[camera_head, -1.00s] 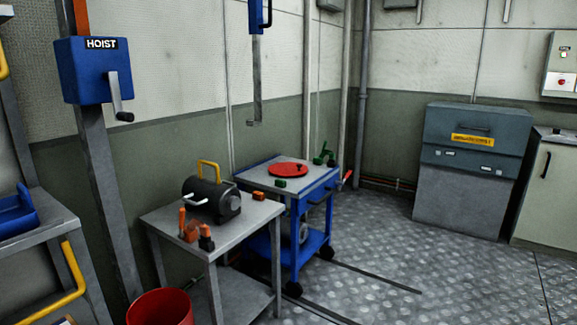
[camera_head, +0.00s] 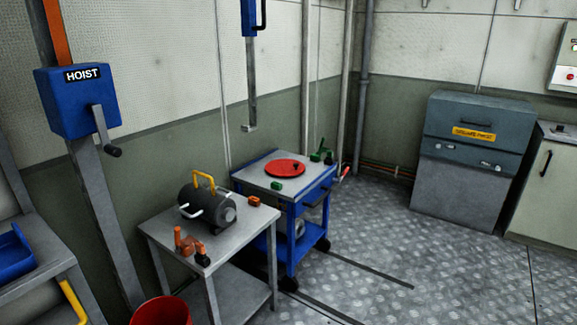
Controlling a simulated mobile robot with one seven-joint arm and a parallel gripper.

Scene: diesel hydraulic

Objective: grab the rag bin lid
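A flat round red lid with a small dark knob (camera_head: 285,168) lies on the grey top of the blue cart (camera_head: 262,180). It looks like the rag bin lid, by its colour and shape. A red bin (camera_head: 160,312) stands at the bottom left, cut off by the picture's lower edge. Its top is open and the lid is apart from it. My gripper is not in view.
A grey table (camera_head: 245,225) with a dark motor (camera_head: 207,205) and orange parts (camera_head: 187,243) stands between bin and cart. The plate floor (camera_head: 430,265) on the right is clear.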

